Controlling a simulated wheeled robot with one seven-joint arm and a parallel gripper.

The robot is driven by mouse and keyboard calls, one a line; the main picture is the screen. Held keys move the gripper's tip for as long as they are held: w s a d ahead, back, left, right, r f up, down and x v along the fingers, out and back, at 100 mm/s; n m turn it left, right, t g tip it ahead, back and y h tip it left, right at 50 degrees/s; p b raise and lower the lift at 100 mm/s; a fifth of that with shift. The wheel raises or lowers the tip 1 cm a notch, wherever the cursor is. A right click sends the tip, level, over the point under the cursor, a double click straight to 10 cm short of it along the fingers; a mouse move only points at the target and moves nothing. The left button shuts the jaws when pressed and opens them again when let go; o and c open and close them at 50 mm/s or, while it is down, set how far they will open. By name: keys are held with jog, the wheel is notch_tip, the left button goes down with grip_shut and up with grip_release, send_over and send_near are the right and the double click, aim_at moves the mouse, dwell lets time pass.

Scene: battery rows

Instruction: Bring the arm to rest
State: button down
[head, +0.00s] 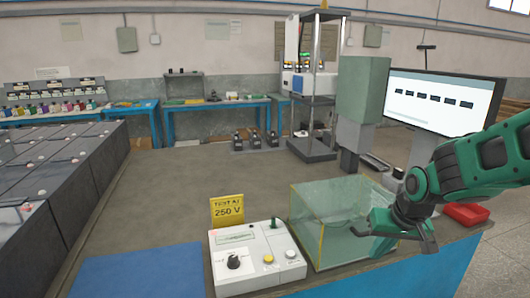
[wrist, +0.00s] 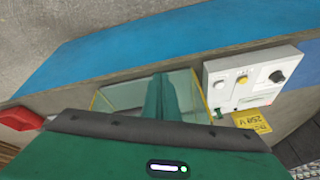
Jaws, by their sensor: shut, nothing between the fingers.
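My green arm (head: 465,168) reaches in from the right edge in the head view. My gripper (head: 372,232) is in front of the glass box's right part, near the table's front edge. In the wrist view my gripper's fingers (wrist: 160,92) are together with nothing between them, and they overlap the glass box in the picture. The exact gap between the gripper and the box cannot be told.
The glass box (head: 315,228) stands beside a white control unit (head: 255,262) with a yellow "250 V" sign (head: 227,210). A red tray (head: 466,213) and a monitor (head: 440,102) are at the right. Grey battery rows (head: 60,180) fill the left.

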jog(key=s+d+r+m+g, duration=0.1)
jog(key=s+d, duration=0.3)
jog(key=s, duration=0.4)
jog(key=s+d+r+m+g, duration=0.1)
jog(key=s+d, duration=0.3)
jog(key=s, duration=0.4)
jog(key=s+d+r+m+g, duration=0.2)
jog(key=s+d+m, duration=0.1)
jog(key=s, duration=0.5)
jog(key=shift+s+d+h, duration=0.3)
jog(key=shift+s+d, duration=0.05)
jog(key=shift+d, duration=0.1)
jog(key=shift+w+f, duration=0.1)
jog(key=shift+w, duration=0.05)
jog(key=shift+w+f, duration=0.2)
jog(key=shift+w, duration=0.3)
dwell(4.5)
